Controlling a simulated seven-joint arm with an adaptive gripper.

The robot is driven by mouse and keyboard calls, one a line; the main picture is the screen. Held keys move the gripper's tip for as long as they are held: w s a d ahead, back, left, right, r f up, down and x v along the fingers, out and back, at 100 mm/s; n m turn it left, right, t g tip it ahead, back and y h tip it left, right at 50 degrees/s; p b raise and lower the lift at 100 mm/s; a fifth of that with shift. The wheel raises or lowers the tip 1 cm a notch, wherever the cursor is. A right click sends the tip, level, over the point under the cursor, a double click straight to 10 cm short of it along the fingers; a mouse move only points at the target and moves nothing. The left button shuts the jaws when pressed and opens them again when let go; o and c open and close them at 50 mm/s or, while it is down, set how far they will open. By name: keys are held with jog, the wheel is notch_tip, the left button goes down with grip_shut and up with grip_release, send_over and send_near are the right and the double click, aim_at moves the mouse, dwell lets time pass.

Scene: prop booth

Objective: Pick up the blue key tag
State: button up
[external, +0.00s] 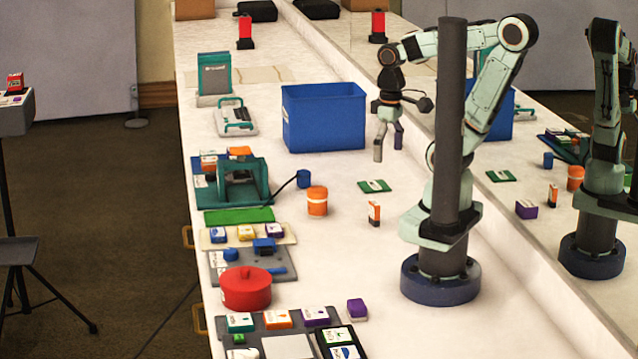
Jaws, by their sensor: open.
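I cannot tell for sure which thing is the blue key tag. Small blue pieces (264,245) lie on a grey tray (262,275) left of centre, with a rounder blue piece (231,254) beside them. A small blue-labelled box (218,234) stands on the cream tray just behind. My gripper (388,146) is open and empty, pointing down. It hangs above the table to the right of the big blue bin (322,120), well behind and to the right of these blue pieces.
An orange jar (317,202), a small orange box (374,213) and a green card (374,186) stand or lie mid-table. A red lidded pot (246,288) is at the front left. A mirror-like panel on the right repeats the scene. The table around my base is mostly clear.

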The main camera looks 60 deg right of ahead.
jog(key=w+a+r+n+t, duration=0.1)
jog(key=w+r+n+t, duration=0.4)
jog(key=w, duration=0.5)
jog(key=n+t+y, duration=0.1)
jog(key=n+y, duration=0.1)
jog(key=n, duration=0.2)
send_over(219, 231)
jog(key=d, duration=0.2)
notch_tip(219, 231, down, 9)
jog(key=f+g, duration=0.1)
jog(key=f, duration=0.3)
jog(key=s+f, duration=0.1)
jog(key=f, duration=0.4)
jog(key=s+f+m+g, duration=0.1)
jog(key=f, duration=0.3)
jog(key=shift+f+g, duration=0.3)
jog(key=shift+f, duration=0.1)
jog(key=x, duration=0.6)
jog(key=shift+a+f, duration=0.15)
jog(key=shift+f, duration=0.2)
